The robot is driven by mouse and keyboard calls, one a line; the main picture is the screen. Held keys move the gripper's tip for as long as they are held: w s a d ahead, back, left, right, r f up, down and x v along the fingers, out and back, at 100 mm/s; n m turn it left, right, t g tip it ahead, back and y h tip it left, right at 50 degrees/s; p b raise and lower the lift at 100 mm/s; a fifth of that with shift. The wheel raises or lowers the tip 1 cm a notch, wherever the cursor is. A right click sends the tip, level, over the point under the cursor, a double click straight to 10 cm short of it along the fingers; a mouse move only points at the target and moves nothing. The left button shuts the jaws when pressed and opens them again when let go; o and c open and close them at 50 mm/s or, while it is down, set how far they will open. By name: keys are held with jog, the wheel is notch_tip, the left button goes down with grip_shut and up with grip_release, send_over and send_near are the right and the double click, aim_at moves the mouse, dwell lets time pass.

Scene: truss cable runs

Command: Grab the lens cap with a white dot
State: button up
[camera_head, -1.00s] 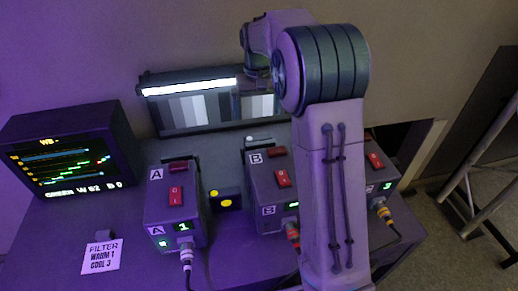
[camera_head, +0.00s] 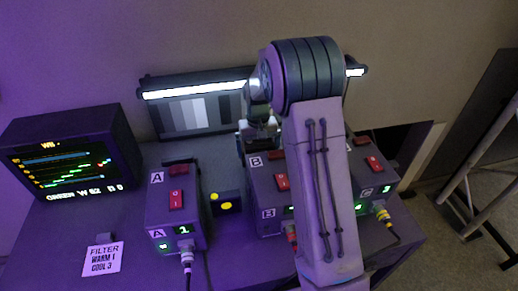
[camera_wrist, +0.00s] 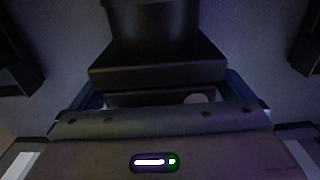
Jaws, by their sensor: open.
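The lens cap with a white dot is hidden in the head view, where my gripper (camera_head: 258,138) hangs behind box B. In the wrist view a pale round dot (camera_wrist: 195,98) shows low on a dark stepped shape, partly covered by my gripper's body; I take it for the cap's dot, but the cap's outline is unclear. My gripper is open, pointing down, close to that spot. Whether the jaws straddle the cap cannot be told. A dark block with yellow dots (camera_head: 228,202) stands between boxes A and B.
Box A (camera_head: 174,212), box B (camera_head: 264,200) and box C (camera_head: 372,180) stand on the table with cables in front. A monitor (camera_head: 70,152) and a filter card (camera_head: 102,259) are at left.

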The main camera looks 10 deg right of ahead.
jog(key=shift+f, duration=0.1)
jog(key=shift+c, duration=0.3)
jog(key=c, duration=0.9)
jog(key=shift+c, duration=0.2)
